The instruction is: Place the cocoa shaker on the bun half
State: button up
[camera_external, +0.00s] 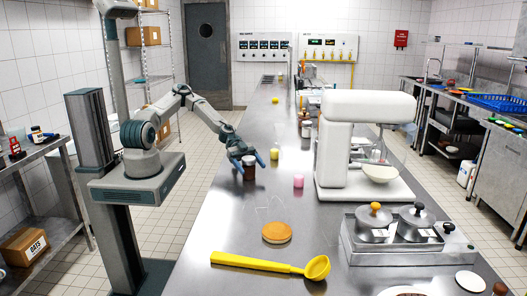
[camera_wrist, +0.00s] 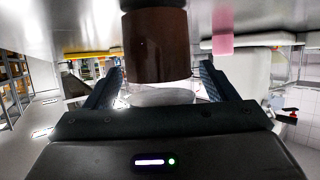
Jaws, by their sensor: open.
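The cocoa shaker, a dark brown jar (camera_external: 249,172), stands upright on the steel counter near its left edge. It also shows large in the wrist view (camera_wrist: 158,48), where the picture is upside down. My gripper (camera_external: 250,160) is open at the shaker, with one finger towards each side of it. In the wrist view the gripper (camera_wrist: 158,82) shows a gap between each finger and the jar. The bun half (camera_external: 277,232), round and golden, lies on the counter nearer the camera, apart from the shaker.
A pink cup (camera_external: 298,181) and a yellow item (camera_external: 274,155) stand right of the shaker. A white stand mixer (camera_external: 345,150) is further right. A yellow ladle (camera_external: 262,263) lies in front of the bun half. The counter between shaker and bun half looks mostly clear.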

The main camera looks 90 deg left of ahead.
jog(key=shift+w+d+f, duration=0.1)
jog(key=shift+w, duration=0.05)
jog(key=c, duration=1.3)
jog(key=shift+o, duration=0.2)
